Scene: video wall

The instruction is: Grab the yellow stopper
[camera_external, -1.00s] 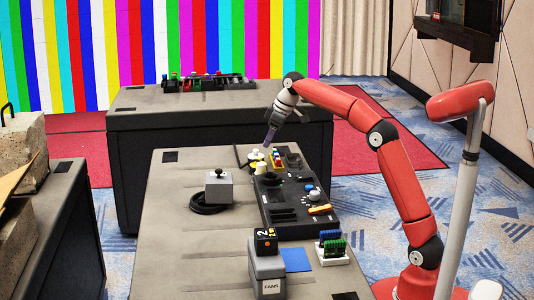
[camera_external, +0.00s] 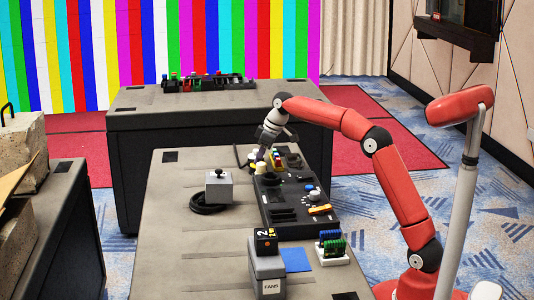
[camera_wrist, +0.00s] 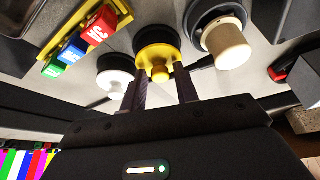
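The yellow stopper (camera_wrist: 158,58) shows in the wrist view as a round yellow cap with a small knob and a black ring, between a white stopper and a cream one. My gripper (camera_wrist: 160,90) is open, its two fingers pointing at the yellow stopper, one on each side of the knob. I cannot tell whether the fingers touch it. In the external view my gripper (camera_external: 262,150) is low over the far end of the console, and it mostly hides the yellow stopper there.
A white stopper (camera_wrist: 115,80) and a cream stopper (camera_wrist: 228,46) stand close on either side. Coloured blocks with letters (camera_wrist: 88,38) lie nearby. The black console (camera_external: 285,205) carries knobs and a yellow-orange handle. A grey joystick box (camera_external: 220,188) stands to its left.

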